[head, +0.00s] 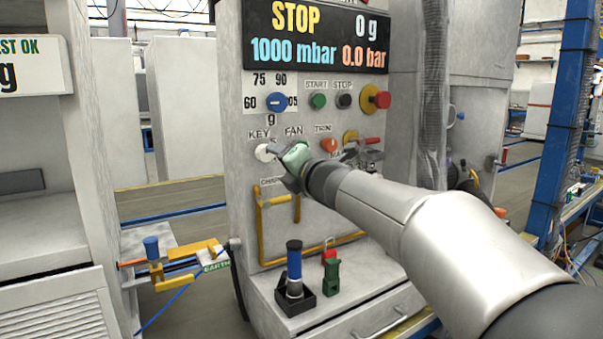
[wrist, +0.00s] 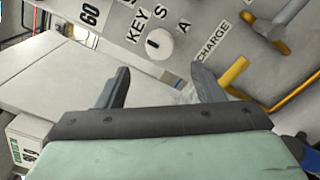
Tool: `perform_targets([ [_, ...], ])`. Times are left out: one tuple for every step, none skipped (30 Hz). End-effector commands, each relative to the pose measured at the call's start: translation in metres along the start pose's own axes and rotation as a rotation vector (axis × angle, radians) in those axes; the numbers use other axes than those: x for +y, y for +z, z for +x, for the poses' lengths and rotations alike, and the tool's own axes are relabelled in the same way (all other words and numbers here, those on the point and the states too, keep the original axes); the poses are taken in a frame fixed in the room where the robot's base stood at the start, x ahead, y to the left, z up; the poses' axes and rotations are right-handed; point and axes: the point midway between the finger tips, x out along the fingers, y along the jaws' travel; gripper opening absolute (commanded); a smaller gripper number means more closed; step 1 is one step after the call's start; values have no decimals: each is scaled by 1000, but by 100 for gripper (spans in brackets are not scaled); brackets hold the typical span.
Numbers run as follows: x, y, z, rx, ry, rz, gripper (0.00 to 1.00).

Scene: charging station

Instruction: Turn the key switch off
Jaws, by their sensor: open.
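The key switch (head: 263,152) is a white round knob under the KEY label on the grey panel. In the wrist view the key switch (wrist: 159,44) shows a short dark slot mark, with letters S and A beside it. My gripper (head: 277,164) is just in front of the panel, beside the switch at its lower right. In the wrist view my gripper (wrist: 163,77) has its two dark fingers spread apart with nothing between them. The knob lies beyond the fingertips, roughly centred between them, and looks clear of both.
A blue dial (head: 277,102), a green start button (head: 318,100) and a red emergency button (head: 382,99) sit above. A yellow charge handle (head: 259,225) is below. The display (head: 316,40) reads STOP. My arm hides part of the panel's right side.

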Motion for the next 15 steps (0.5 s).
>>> perform_targets([
  [1,1,-14,-2,0,0,61],
  [1,1,-20,-2,0,0,61],
  [1,2,-29,-2,0,0,61],
  [1,1,-35,-2,0,0,61],
  [1,1,-40,-2,0,-1,61],
  [1,1,-47,-2,-1,-1,61],
  [1,1,-51,-2,-1,-1,61],
  [1,1,-56,-2,0,-1,61],
  [1,1,-60,-1,0,-1,61],
  [0,1,-63,-1,0,0,61],
  [0,1,-65,-1,0,0,61],
  [0,1,-68,-1,0,-1,61],
  [0,1,-69,-1,0,0,61],
  [0,0,-70,-1,-1,0,61],
  [0,0,-71,-1,-1,0,61],
])
